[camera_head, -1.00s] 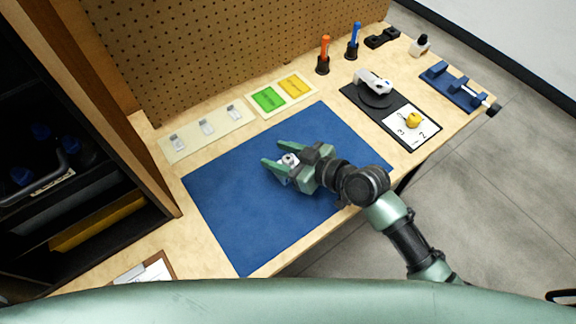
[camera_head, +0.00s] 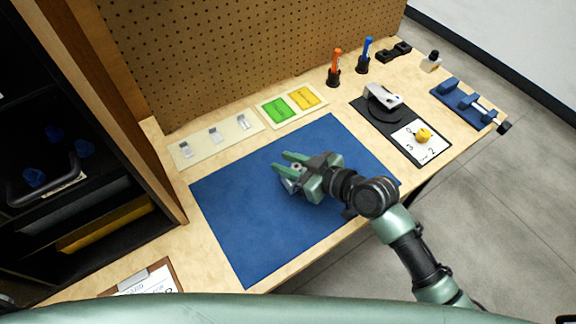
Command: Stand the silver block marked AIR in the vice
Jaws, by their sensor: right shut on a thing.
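My right gripper (camera_head: 281,165) is over the blue mat, its green fingers pointing left. It is shut on a small silver block (camera_head: 296,168), mostly hidden between the fingers. No marking on it can be read at this size, so I cannot tell if it says AIR. The blue vice (camera_head: 463,101) stands at the far right end of the bench, well away from the gripper, with nothing visible between its jaws. My left gripper is not in view.
The blue mat (camera_head: 240,220) is otherwise clear. A cream strip (camera_head: 200,149) with several small silver pieces lies behind it, beside a green and yellow card (camera_head: 280,108). A black board with a turntable (camera_head: 383,106) lies between mat and vice. Pen holders stand behind.

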